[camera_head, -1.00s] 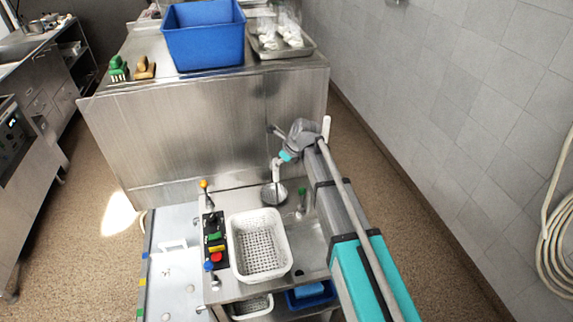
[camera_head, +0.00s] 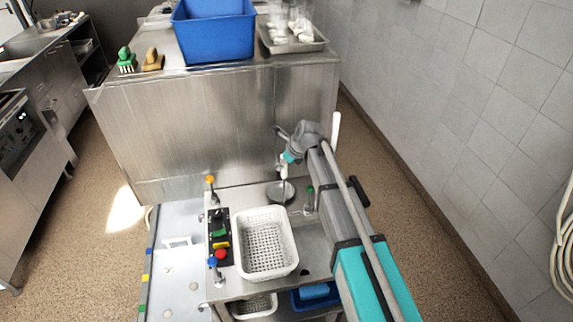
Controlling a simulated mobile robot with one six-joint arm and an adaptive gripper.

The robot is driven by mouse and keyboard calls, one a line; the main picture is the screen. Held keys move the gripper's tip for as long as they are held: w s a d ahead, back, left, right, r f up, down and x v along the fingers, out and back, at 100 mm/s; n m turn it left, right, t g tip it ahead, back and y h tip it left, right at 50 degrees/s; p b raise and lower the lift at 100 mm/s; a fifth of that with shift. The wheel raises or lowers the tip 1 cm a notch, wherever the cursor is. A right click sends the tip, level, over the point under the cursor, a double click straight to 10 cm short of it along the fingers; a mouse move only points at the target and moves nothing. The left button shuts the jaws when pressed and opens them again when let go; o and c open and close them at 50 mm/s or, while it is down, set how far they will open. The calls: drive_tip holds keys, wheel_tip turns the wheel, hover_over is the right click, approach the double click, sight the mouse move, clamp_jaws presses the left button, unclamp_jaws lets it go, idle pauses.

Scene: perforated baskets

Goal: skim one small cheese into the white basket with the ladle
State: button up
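The white perforated basket (camera_head: 294,262) stands on the steel work surface and looks empty. A grey round disc, apparently the ladle's bowl (camera_head: 279,194), is behind the basket, beneath my arm's end. A thin pale stem rises from it toward my gripper (camera_head: 284,172). My gripper is small and partly hidden by its own wrist, so its fingers and grip cannot be made out. Left of the basket is a pale bath or tray (camera_head: 165,262). Faint round pale shapes, possibly small cheeses (camera_head: 193,286), show in it.
A control panel (camera_head: 217,232) with coloured buttons and levers stands between bath and basket. A tiled wall is at right.

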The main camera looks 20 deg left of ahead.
clamp_jaws()
drive_tip(key=shift+r+p, duration=1.25)
drive_tip(key=shift+p, duration=0.05)
drive_tip(key=shift+d, duration=0.1)
idle(0.6)
